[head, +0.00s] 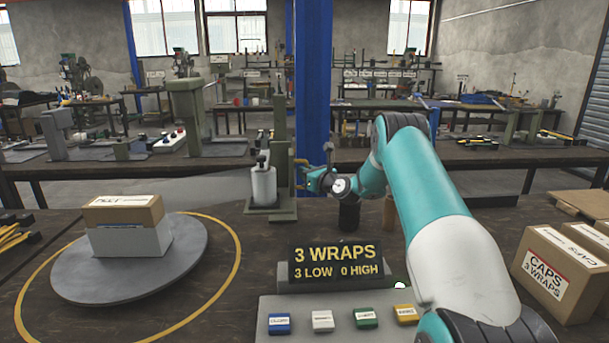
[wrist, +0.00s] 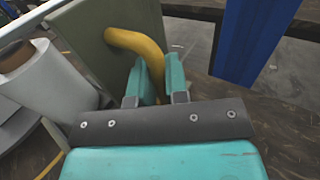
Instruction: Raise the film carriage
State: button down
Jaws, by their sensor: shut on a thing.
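The film carriage with its white film roll (head: 263,186) sits low on a grey-green upright post (head: 281,140), just above the post's base (head: 271,214). The roll also shows at the left in the wrist view (wrist: 40,80). A yellow curved handle (wrist: 138,40) sticks out from the carriage's side plate (wrist: 85,30). My gripper (wrist: 155,82) is shut on this handle, with one finger on each side of it. In the head view my gripper (head: 308,176) reaches the right side of the carriage.
A turntable (head: 75,285) at the left bears a stacked load of boxes (head: 125,225). A display (head: 337,263) reads "3 WRAPS, 3 LOW 0 HIGH", above a panel with several coloured buttons (head: 322,321). CAPS cartons (head: 545,275) stand at the right. A blue column (head: 313,90) rises behind the post.

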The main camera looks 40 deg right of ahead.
jog(key=shift+r, duration=0.45)
jog(key=c, duration=1.2)
grip_release()
jog(key=shift+o, duration=0.2)
jog(key=shift+f, duration=0.15)
jog(key=shift+s+f, duration=0.1)
jog(key=s+b, duration=0.2)
jog(key=s, duration=1.5)
jog(key=shift+a+b, duration=0.35)
jog(key=shift+a, duration=0.1)
